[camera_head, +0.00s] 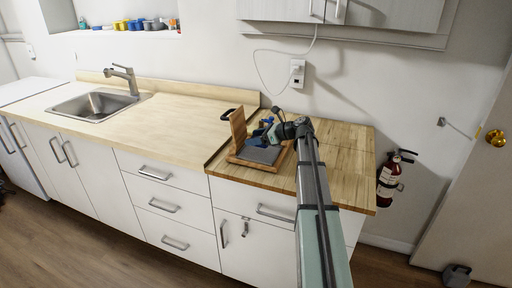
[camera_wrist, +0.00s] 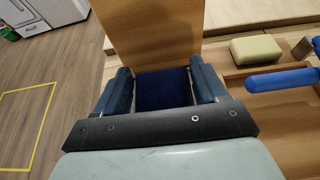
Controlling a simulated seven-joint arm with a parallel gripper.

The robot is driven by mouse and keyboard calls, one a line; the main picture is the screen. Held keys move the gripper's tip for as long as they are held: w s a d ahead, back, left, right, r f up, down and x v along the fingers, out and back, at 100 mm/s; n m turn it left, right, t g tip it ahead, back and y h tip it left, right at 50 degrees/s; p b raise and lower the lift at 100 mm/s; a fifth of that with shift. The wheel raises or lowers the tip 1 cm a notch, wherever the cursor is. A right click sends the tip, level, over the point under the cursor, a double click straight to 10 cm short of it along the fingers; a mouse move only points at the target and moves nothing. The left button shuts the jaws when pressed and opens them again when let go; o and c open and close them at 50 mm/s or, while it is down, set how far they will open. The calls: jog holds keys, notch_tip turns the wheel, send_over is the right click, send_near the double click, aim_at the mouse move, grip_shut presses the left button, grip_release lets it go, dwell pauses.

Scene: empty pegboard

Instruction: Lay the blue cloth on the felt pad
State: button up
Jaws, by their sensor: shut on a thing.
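The blue cloth (camera_wrist: 162,90) is dark and sits between the two fingers of my gripper (camera_wrist: 162,92) in the wrist view. My gripper is shut on it. In the head view my gripper (camera_head: 268,134) is over the back right part of a wooden tray, with blue showing beside it. The grey felt pad (camera_head: 261,155) lies in the front of this tray, just in front of my gripper. I cannot tell whether the cloth touches anything below. The pad is not clearly seen in the wrist view.
An upright wooden board (camera_head: 238,130) stands at the tray's left side, close to my gripper; it also shows in the wrist view (camera_wrist: 150,35). A yellowish block (camera_wrist: 256,50) and a blue handle (camera_wrist: 282,78) lie to the right. The counter (camera_head: 180,115) left of the tray is clear.

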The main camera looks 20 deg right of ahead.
aim_at(256, 152)
jog(key=shift+f, duration=2.05)
jog(key=shift+f, duration=0.15)
jog(key=o, duration=1)
jog(key=shift+o, duration=0.2)
jog(key=shift+s+d+r, duration=0.15)
jog(key=shift+s+r, duration=0.05)
jog(key=shift+r, duration=0.05)
jog(key=v, duration=1.1)
jog(key=shift+s+d, duration=0.2)
jog(key=shift+c, duration=0.2)
